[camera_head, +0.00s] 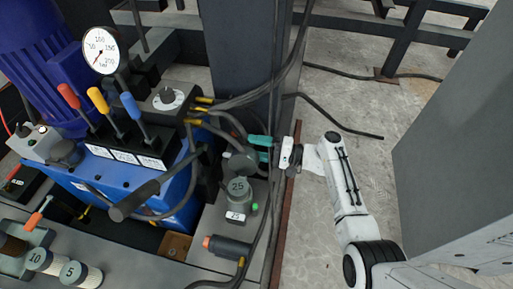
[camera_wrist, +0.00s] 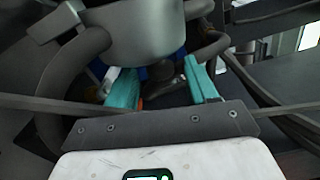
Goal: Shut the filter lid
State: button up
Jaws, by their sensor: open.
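The filter (camera_head: 238,188) is a squat grey-green cylinder with "25" on its top, right of the blue unit in the head view. A rounded grey part that looks like its lid (camera_head: 241,163) stands raised behind that top; its hinge is not clear. My gripper (camera_head: 256,148) reaches in from the right, its teal fingers beside and slightly behind the lid. In the wrist view the fingers (camera_wrist: 162,86) are apart with no object clearly held between them. A large grey rounded body (camera_wrist: 135,32) lies just beyond them, possibly the lid; contact cannot be told.
Black hoses (camera_head: 228,122) loop close around the filter and my gripper. A dark post (camera_head: 239,60) stands behind. A black handle (camera_head: 135,200) and a pressure gauge (camera_head: 101,50) are to the left. Cartridges marked 10 (camera_head: 47,262) and 5 (camera_head: 82,273) lie at lower left.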

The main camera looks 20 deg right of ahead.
grip_shut()
dwell(0.6)
